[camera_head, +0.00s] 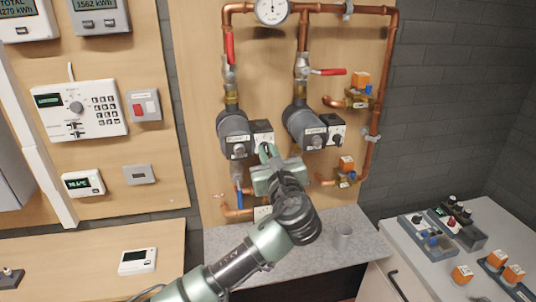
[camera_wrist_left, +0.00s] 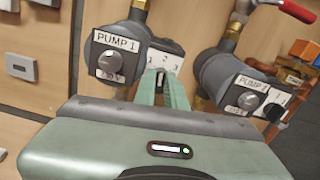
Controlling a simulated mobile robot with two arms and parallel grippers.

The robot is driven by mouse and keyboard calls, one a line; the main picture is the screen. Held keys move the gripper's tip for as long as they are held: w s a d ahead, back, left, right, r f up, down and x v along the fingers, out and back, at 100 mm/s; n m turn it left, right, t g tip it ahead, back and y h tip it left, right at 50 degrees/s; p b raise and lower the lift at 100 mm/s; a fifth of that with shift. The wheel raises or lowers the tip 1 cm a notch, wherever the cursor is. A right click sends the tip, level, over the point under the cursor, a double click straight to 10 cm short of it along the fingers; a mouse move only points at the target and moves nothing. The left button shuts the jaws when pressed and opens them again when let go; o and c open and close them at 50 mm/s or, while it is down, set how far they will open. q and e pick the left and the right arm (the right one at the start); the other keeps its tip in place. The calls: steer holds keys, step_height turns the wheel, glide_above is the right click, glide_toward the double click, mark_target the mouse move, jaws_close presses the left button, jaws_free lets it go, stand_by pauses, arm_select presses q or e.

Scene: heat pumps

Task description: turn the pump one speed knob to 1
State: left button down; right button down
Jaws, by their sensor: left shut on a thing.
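Pump one (camera_head: 233,124) is a dark grey round pump on the left copper pipe. Its label "PUMP 1" shows in the left wrist view (camera_wrist_left: 117,45). The white speed panel (camera_head: 261,127) sits at the pump's right side, and in the left wrist view its face (camera_wrist_left: 170,52) shows the figures 1, 2 and 3. My left gripper (camera_head: 268,152) reaches up to this panel from below. Its green fingers (camera_wrist_left: 160,82) are shut on the speed knob just below the figures. The fingers hide most of the knob, so its pointer setting cannot be read. My right gripper is not in view.
Pump two (camera_head: 302,124) stands close on the right with its own dark knob (camera_head: 337,138). A red-handled valve (camera_head: 328,72) and copper pipes surround the pumps. A white cabinet with parts stands at right.

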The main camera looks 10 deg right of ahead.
arm_select(q)
steer(key=shift+a+n+b, duration=0.15)
steer(key=shift+n+b, duration=1.45)
steer(key=shift+n, duration=2.1)
steer(key=c, duration=1.5)
jaws_free()
steer(key=shift+o, duration=0.2)
steer(key=shift+s, duration=0.1)
